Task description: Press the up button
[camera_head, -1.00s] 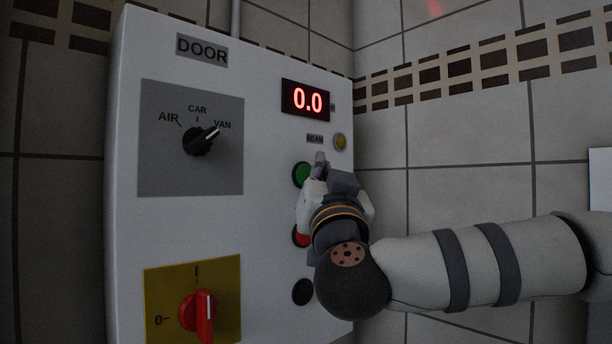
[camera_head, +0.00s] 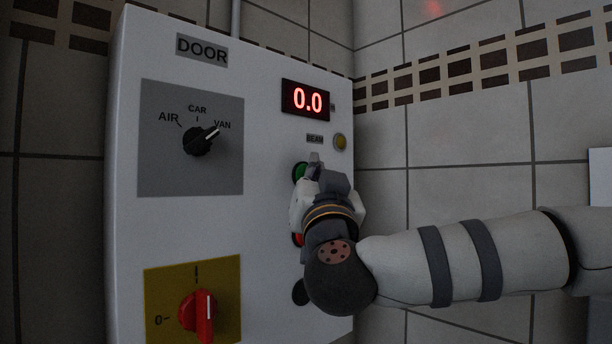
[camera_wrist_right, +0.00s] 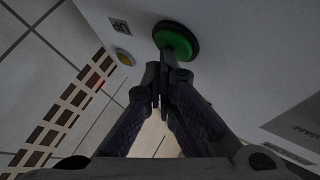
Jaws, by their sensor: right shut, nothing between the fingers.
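The green button (camera_head: 299,172) is on the right side of the white control panel (camera_head: 265,200), below the beam label. My right gripper (camera_head: 315,160) is shut and empty, in front of the panel, with its fingertips at the right edge of the green button in the head view. In the right wrist view the green button (camera_wrist_right: 175,42) has a dark ring, and my shut fingertips (camera_wrist_right: 165,68) overlap its lower edge. I cannot tell whether they touch it. The red button (camera_head: 297,239) and a black button (camera_head: 299,292) below are partly hidden by my right arm. My left gripper is not in view.
The panel has a red 0.0 display (camera_head: 306,100), a yellow lamp (camera_head: 340,142), a black selector knob (camera_head: 199,141) pointing at VAN, and a red switch (camera_head: 197,315) on a yellow plate. A tiled wall (camera_head: 470,160) stands behind and to the right.

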